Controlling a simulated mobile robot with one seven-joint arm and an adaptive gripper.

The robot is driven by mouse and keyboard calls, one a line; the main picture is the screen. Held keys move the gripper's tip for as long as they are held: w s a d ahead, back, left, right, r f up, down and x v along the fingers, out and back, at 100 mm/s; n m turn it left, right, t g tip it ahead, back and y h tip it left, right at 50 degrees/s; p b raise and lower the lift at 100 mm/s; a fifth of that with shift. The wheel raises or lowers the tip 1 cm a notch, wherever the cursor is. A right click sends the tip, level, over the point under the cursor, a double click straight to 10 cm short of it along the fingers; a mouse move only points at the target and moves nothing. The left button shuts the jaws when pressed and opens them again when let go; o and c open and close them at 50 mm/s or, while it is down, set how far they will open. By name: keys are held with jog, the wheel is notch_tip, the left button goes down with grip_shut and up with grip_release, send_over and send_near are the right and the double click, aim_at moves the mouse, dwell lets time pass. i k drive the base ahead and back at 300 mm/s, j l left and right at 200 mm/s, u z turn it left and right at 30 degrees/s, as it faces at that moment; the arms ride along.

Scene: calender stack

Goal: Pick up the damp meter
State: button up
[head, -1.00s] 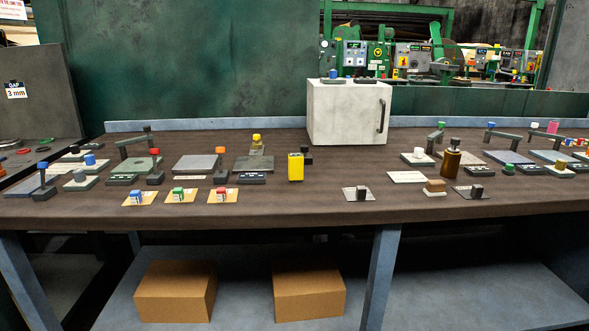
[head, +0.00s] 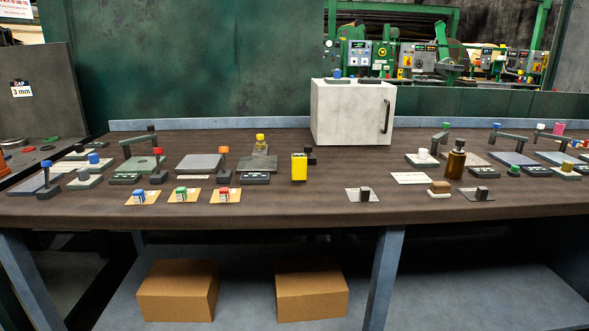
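A small upright yellow device with a dark top, which looks like the damp meter (head: 299,168), stands near the middle of the brown bench (head: 310,212) in the head view. A small black object (head: 311,155) is just behind its right side. The device's front and top are unobstructed. My gripper is not in view.
A white cabinet (head: 350,112) stands behind the device to the right. Gauges with coloured knobs and flat plates crowd the left. A brown bottle (head: 455,162) and more gauges stand right. Bare bench lies in front of the device. Cardboard boxes (head: 178,290) sit below.

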aim_at(299, 161)
jog(key=i+l+u, duration=0.2)
jog(key=l+u, duration=0.25)
jog(key=i+l+u, duration=0.1)
jog(key=l+u, duration=0.35)
jog(key=l, duration=0.15)
jog(key=l+u, duration=0.4)
jog(key=l, duration=0.15)
jog(key=i+l+z, duration=0.2)
